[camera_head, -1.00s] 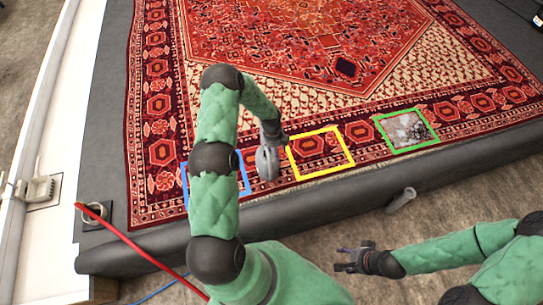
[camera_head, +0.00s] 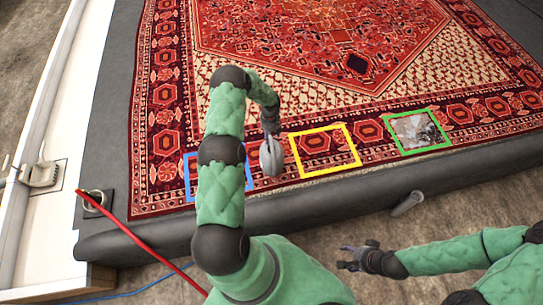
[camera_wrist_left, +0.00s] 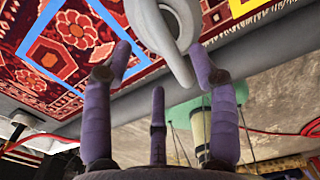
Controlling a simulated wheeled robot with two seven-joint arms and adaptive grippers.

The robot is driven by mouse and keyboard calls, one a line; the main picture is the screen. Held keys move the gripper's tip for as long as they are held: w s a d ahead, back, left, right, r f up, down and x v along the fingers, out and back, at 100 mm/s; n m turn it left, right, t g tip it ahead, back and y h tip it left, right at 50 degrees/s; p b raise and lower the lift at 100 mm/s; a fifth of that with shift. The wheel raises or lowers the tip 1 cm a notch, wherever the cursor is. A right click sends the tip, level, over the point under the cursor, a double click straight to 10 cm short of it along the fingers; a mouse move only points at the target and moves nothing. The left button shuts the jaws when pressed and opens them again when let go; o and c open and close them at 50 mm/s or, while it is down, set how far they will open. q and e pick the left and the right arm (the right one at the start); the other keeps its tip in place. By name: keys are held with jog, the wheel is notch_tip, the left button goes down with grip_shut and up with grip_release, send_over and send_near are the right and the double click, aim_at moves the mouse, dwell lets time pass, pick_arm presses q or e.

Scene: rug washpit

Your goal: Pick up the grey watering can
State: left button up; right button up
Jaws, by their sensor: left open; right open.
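The grey watering can (camera_head: 271,157) stands on the rug's near border, between the blue and yellow frames. My left gripper (camera_head: 270,127) is above and just behind it in the head view, partly covering it. In the left wrist view the can (camera_wrist_left: 180,22) is just beyond the left gripper (camera_wrist_left: 160,55). A curved grey part of it reaches down toward the gap between the open purple fingers. I cannot tell whether any finger touches it. My right gripper (camera_head: 348,260) is open and empty over the floor at the front.
A blue frame (camera_head: 187,178), a yellow frame (camera_head: 328,174) and a green frame (camera_head: 427,150) lie along the rug (camera_head: 310,65). A grey cylinder (camera_head: 407,204) lies by the platform's front edge. A red hose (camera_head: 140,241) runs at the left.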

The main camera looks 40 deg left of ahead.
aim_at(270, 140)
pick_arm(q)
notch_tip(270, 140, down, 5)
jog(key=shift+w+a+r+b, duration=0.1)
jog(key=shift+w+b, duration=0.05)
jog(key=shift+b, duration=0.8)
grip_shut()
